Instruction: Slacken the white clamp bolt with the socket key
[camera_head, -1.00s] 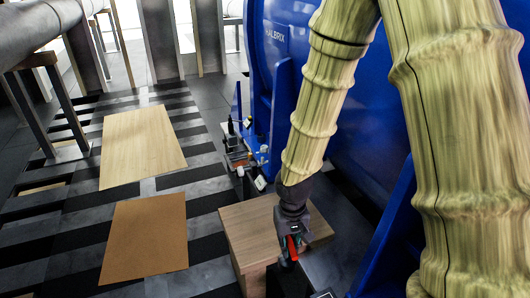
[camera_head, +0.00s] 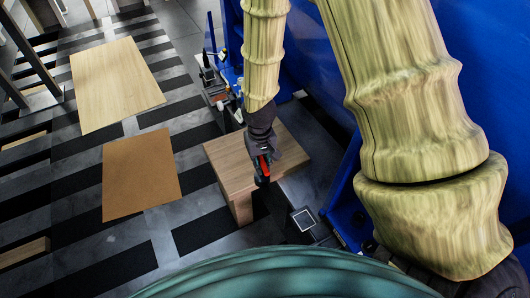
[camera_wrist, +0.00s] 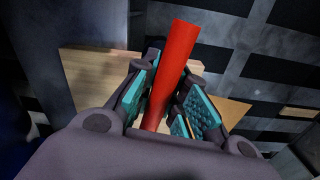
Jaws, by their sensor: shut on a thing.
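My gripper (camera_head: 262,176) hangs over the wooden block's top in the head view, pointing down. It is shut on a red bar-like tool (camera_wrist: 174,62), which I take to be the socket key. In the wrist view the red shaft stands between the two teal-padded fingers (camera_wrist: 168,92). The key's socket end cannot be made out. I cannot pick out the white clamp bolt in either view.
A wooden block table (camera_head: 228,165) stands under my gripper. A blue machine housing (camera_head: 480,60) fills the right. Small fittings (camera_head: 215,92) line its foot. A pale-rimmed square part (camera_head: 303,219) lies low right of the block. Flat boards (camera_head: 140,175) lie on the striped floor at left.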

